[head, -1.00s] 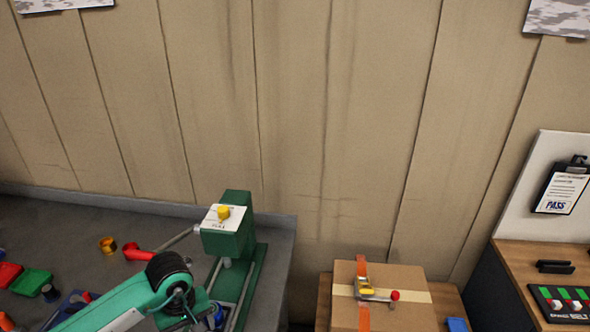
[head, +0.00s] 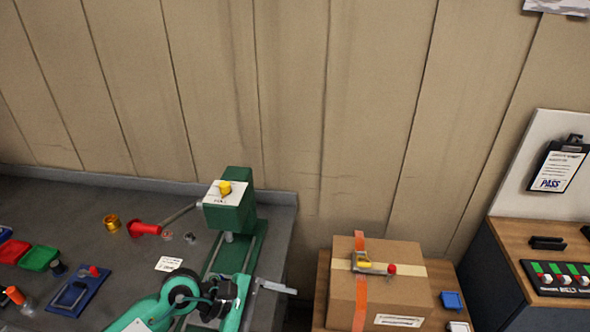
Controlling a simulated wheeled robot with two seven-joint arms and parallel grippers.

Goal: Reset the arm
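My teal and black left arm (head: 180,292) comes in at the bottom, over the front of the green bench machine (head: 230,212). A pale grey bar (head: 276,287) sticks out to the right of its black joint; I cannot tell whether it is part of my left gripper. No clear pair of fingertips shows, so I cannot tell whether that gripper is open or holds anything. My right arm and gripper are not in view.
The grey bench holds a red-handled lever (head: 146,229), a brass ring (head: 111,225), a green bin (head: 39,257) and a blue tray (head: 78,291). A taped cardboard box (head: 376,289) stands right of a gap. A switch panel (head: 562,279) is at far right.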

